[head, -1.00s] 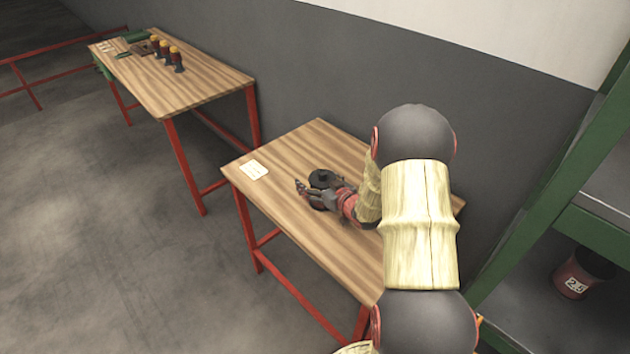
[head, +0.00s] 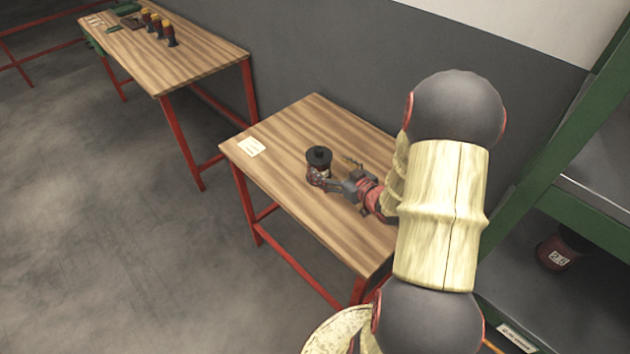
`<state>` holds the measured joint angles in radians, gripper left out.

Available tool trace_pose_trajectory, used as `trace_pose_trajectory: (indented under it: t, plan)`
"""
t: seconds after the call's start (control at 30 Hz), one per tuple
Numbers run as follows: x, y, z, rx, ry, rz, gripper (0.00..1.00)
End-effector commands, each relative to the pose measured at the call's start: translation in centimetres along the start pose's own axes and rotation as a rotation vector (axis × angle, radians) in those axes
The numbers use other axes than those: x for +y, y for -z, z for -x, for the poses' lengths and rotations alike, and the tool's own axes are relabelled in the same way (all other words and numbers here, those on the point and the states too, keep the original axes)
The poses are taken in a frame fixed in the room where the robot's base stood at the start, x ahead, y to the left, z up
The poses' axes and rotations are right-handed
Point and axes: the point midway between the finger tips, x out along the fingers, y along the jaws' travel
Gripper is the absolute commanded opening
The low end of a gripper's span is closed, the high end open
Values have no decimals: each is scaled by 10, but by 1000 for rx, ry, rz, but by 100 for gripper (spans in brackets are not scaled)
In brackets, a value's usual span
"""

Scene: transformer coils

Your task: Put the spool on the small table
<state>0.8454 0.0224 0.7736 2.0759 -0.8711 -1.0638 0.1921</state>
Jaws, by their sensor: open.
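The spool (head: 319,158) has a black top flange and a reddish body. It stands upright on the small wooden table (head: 290,215) with red legs. My gripper (head: 336,172) is just to the right of the spool, low over the table top, with its fingers spread open. One finger reaches in front of the spool and the other is behind and to its right. I cannot tell whether the near finger touches the spool.
A white card (head: 251,147) lies at the table's left corner. A longer table (head: 200,65) holds several dark, yellow-topped coils (head: 168,38). A green shelf rack (head: 545,175) with a labelled spool (head: 556,252) stands at the right.

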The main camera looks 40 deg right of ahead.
Motion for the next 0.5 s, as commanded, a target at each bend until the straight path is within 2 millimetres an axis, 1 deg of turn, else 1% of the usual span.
trace_pose_trajectory:
  t: [0.03,0.07,0.13,0.27,0.3,0.37,0.47,0.5]
  plan:
    - [-1,12,-2,-12,-10,25,78]
    - [-2,18,-4,-29,-20,39,78]
    - [-4,36,-6,-76,-53,78,78]
    - [-16,75,2,-175,-125,135,78]
    - [-21,87,7,-204,-146,144,78]
    - [-32,103,17,-248,-172,151,78]
    - [-54,126,41,-315,-203,150,78]
    - [-65,134,52,-342,-210,144,78]
